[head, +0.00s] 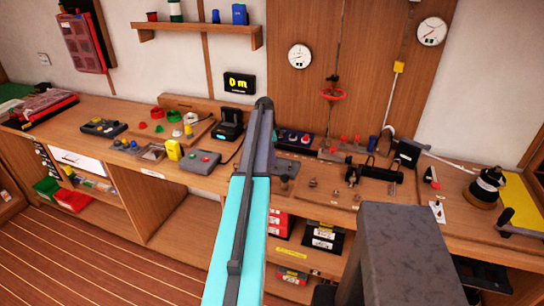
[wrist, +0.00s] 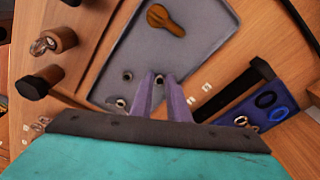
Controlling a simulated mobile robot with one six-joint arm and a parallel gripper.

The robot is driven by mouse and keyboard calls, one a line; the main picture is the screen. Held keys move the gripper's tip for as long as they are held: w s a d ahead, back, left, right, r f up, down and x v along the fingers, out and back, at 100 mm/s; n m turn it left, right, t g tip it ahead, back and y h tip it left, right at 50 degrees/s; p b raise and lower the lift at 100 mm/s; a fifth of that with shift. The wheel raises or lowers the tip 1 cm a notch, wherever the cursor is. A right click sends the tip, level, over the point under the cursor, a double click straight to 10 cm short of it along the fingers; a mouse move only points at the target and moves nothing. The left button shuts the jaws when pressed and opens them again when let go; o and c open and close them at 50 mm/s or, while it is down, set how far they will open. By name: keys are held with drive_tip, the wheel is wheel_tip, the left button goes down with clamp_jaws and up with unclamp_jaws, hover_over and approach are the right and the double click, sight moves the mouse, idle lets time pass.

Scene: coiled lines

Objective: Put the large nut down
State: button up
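My gripper's two purple fingers (wrist: 161,95) reach over a grey tray (wrist: 205,60) in the wrist view, a narrow gap between their tips. A small ring-shaped nut (wrist: 160,78) shows in that gap; I cannot tell whether the fingers grip it or it lies on the tray between them. Two more small nuts, one (wrist: 127,76) and another (wrist: 120,102), lie on the tray left of the fingers. I cannot tell by size which is the large nut.
A brown wooden-looking piece (wrist: 166,20) lies on the tray's far part. Dark-capped posts (wrist: 38,84) stand to the left. A blue tray with rings (wrist: 258,106) lies to the right. In the head view the workbench (head: 75,115) is crowded with gear.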

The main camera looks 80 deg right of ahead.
drive_tip(key=shift+a+r, duration=0.1)
drive_tip(key=shift+r, duration=0.2)
wheel_tip(320, 180, up, 12)
drive_tip(key=w+b, duration=0.1)
drive_tip(key=b, duration=0.2)
drive_tip(key=shift+w+a+f, duration=0.15)
drive_tip(key=shift+w+f, duration=0.05)
idle(0.8)
